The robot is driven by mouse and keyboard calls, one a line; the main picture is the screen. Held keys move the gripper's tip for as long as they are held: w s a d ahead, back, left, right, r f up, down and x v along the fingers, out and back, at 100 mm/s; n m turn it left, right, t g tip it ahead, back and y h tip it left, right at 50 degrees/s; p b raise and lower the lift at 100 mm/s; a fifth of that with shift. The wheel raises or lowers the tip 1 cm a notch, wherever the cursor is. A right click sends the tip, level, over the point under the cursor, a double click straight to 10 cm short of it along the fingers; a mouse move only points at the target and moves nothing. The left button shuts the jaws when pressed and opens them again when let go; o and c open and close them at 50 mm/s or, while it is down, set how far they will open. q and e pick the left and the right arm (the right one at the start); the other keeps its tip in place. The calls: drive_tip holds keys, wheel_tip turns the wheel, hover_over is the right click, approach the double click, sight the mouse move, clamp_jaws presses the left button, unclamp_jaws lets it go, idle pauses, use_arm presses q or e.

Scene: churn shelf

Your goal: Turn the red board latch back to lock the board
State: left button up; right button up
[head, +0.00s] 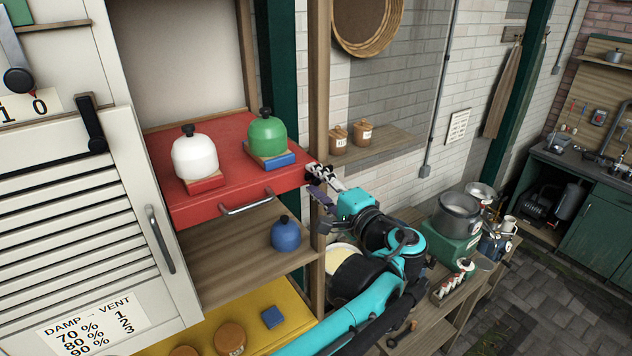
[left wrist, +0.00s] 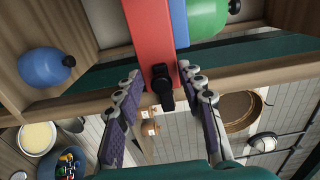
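The red board (head: 231,139) is a shelf that carries a white jar (head: 195,157) on a red block and a green jar (head: 267,135) on a blue block. Its red edge shows in the left wrist view (left wrist: 150,32). A small black latch (left wrist: 162,86) sits at the end of that edge, by the wooden post. My left gripper (head: 318,177) is at the board's right front corner. In the left wrist view its fingers (left wrist: 160,74) are open, one on each side of the latch, with gaps visible. In the head view the fingers hide the latch. My right gripper is not in view.
The wooden post (head: 318,90) stands right beside the gripper. A blue jar (head: 286,233) stands on the shelf below, above a yellow board (head: 285,313). A louvred white door (head: 75,220) is at left. A bench with pots (head: 458,215) is at right.

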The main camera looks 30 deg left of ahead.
use_arm(q)
drive_tip(key=v, duration=1.1)
drive_tip(key=shift+s+d, duration=0.15)
drive_tip(key=shift+d, duration=0.1)
drive_tip(key=shift+f, duration=0.1)
drive_tip(key=s+a+f+h+b, duration=0.1)
drive_tip(key=s+f+h+b, duration=0.3)
drive_tip(key=f, duration=0.7)
drive_tip(key=w+a+f+g+h+b, duration=0.1)
drive_tip(key=f+b, duration=0.6)
drive_tip(key=f, duration=0.4)
drive_tip(key=s+a+f+h+b, duration=0.1)
drive_tip(key=s+f+h+b, duration=0.3)
drive_tip(key=f, duration=0.6)
drive_tip(key=s+d+f+n+h+b, duration=0.1)
drive_tip(key=d+f+n+h+b, duration=0.1)
drive_tip(key=f+b, duration=0.6)
drive_tip(key=s+d+f+n+t+h+b, duration=0.1)
drive_tip(key=d+f+h+b, duration=0.4)
drive_tip(key=f, duration=1.2)
drive_tip(key=d+n+b, duration=0.1)
drive_tip(key=d+b, duration=0.1)
drive_tip(key=b, duration=0.2)
drive_tip(key=shift+s+f+h, duration=0.15)
drive_tip(key=shift+f+h, duration=0.05)
drive_tip(key=shift+h, duration=0.1)
